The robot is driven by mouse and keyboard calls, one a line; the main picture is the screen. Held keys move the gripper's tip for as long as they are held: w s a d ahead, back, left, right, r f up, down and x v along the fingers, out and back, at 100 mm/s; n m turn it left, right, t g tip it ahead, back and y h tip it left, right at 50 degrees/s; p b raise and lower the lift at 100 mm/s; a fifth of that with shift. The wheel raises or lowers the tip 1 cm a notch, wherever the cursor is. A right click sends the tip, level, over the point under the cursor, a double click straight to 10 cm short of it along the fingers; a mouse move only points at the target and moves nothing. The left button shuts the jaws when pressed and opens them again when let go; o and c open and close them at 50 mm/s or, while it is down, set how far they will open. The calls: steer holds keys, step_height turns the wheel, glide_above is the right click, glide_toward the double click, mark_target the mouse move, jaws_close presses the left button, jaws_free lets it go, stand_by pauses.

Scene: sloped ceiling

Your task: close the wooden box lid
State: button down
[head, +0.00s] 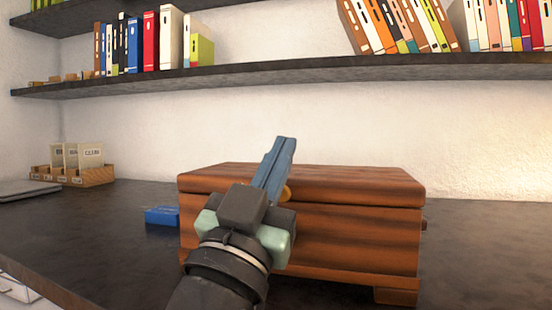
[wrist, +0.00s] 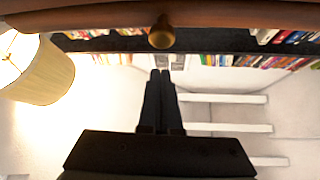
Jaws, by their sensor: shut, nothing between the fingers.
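The wooden box (head: 350,235) stands on the dark desk in the head view. Its lid (head: 345,185) lies down flat over the body, with a thin dark seam below its edge. My gripper (head: 285,145) is in front of the box's front face, fingers pointing up past the lid's front edge. The fingers are shut with nothing between them. A round knob (head: 287,193) shows partly behind the fingers. In the wrist view the shut fingertips (wrist: 160,72) are just below the brass knob (wrist: 162,35) on a wooden edge (wrist: 230,14). I cannot tell whether the fingers touch the lid.
A blue block (head: 162,215) lies left of the box on the dark desk (head: 90,240). A small wooden organizer (head: 75,172) stands at the back left. Shelves with books (head: 165,40) hang above. A lamp (wrist: 40,70) shows in the wrist view.

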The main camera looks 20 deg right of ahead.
steer(key=f+b+v, duration=0.1)
steer(key=v, duration=0.8)
steer(key=s+a+r+n+t+y+p, duration=0.25)
steer(key=r+y+p, duration=0.2)
steer(key=r, duration=0.35)
steer(key=s+a+r+n+t+y+p, duration=0.1)
steer(key=a+r+n+t+y+p, duration=0.25)
steer(key=r+y, duration=0.3)
steer(key=s+a+r+n+t+y+p, duration=0.2)
steer(key=r+n+y+p, duration=0.25)
steer(key=r, duration=0.35)
step_height(320, 180, up, 38)
steer(key=y+p, duration=0.1)
steer(key=p, duration=3.6)
steer(key=shift+s+a+f+p, duration=0.25)
steer(key=shift+a+p, duration=0.1)
